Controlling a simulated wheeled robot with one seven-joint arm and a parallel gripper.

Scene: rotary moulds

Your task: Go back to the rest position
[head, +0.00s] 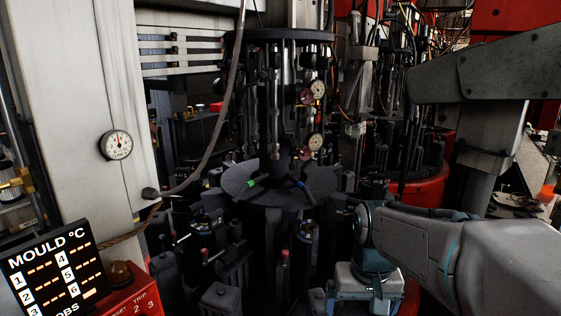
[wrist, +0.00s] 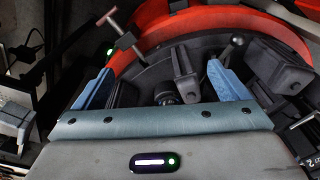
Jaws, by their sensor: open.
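My arm reaches in from the right in the head view, with its wrist (head: 372,240) bent down in front of the moulding machine (head: 280,180). My fingers are hard to make out there. In the wrist view my gripper (wrist: 162,88) is open, with its two blue fingers wide apart. No held object shows between them. Beyond and between the fingers are dark mould parts (wrist: 183,66) on a round dark base with a red rim (wrist: 160,30). I cannot tell whether the fingers touch anything.
Dark moulds with small levers crowd around the central disc (head: 280,186). A cable (head: 228,100) hangs at the left beside a pale post with a dial gauge (head: 117,145). A mould temperature display (head: 55,272) and red box (head: 135,297) stand front left. A grey beam (head: 490,70) crosses upper right.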

